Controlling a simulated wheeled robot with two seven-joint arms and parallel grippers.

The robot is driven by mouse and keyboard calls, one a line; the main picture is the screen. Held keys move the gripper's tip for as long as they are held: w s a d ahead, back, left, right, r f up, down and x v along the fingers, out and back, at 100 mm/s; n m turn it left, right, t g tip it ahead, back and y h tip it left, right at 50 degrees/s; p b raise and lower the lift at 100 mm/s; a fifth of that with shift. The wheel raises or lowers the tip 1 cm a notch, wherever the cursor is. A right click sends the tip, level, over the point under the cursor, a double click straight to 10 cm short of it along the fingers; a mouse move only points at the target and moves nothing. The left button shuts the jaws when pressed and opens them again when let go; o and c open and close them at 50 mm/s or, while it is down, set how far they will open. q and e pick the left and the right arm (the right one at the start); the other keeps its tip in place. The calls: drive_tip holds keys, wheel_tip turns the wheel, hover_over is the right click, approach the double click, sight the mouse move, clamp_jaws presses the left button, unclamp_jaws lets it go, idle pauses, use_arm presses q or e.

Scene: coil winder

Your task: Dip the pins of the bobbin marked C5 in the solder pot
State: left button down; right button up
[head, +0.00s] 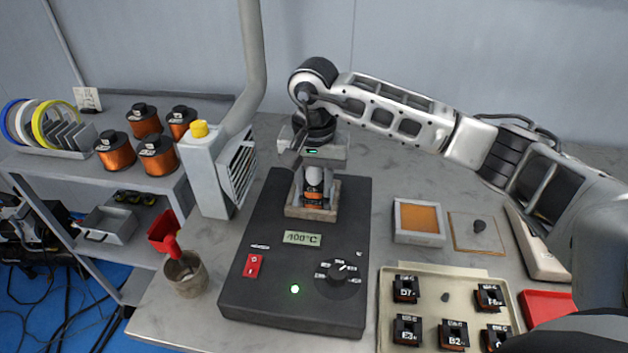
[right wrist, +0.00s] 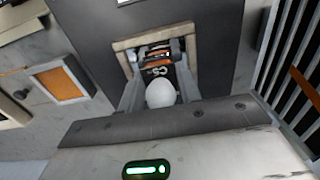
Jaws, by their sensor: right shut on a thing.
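My right gripper (head: 313,190) points down over the solder pot (head: 270,300), shut on a small black bobbin with an orange winding (head: 313,196). In the right wrist view the bobbin (right wrist: 158,72) sits between the fingers, inside the outline of the pot's square pale rim (right wrist: 122,47). Its white label appears to read C5, turned in that view. The bobbin's pins are hidden below it, so I cannot tell whether they touch the solder. The pot's display reads about 400°C and a green lamp is lit. My left gripper is not in view.
A cream tray (head: 457,271) with several labelled bobbins stands at the front right, partly behind my right arm. An orange-filled square dish (head: 419,221) lies right of the pot. A fume extractor (head: 207,170) and a cup (head: 187,276) stand at left.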

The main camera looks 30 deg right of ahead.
drive_tip(key=shift+r, duration=0.1)
drive_tip(key=shift+r+p, duration=0.7)
drive_tip(key=shift+r, duration=0.4)
drive_tip(key=shift+r+p, duration=0.85)
drive_tip(key=shift+r, duration=0.7)
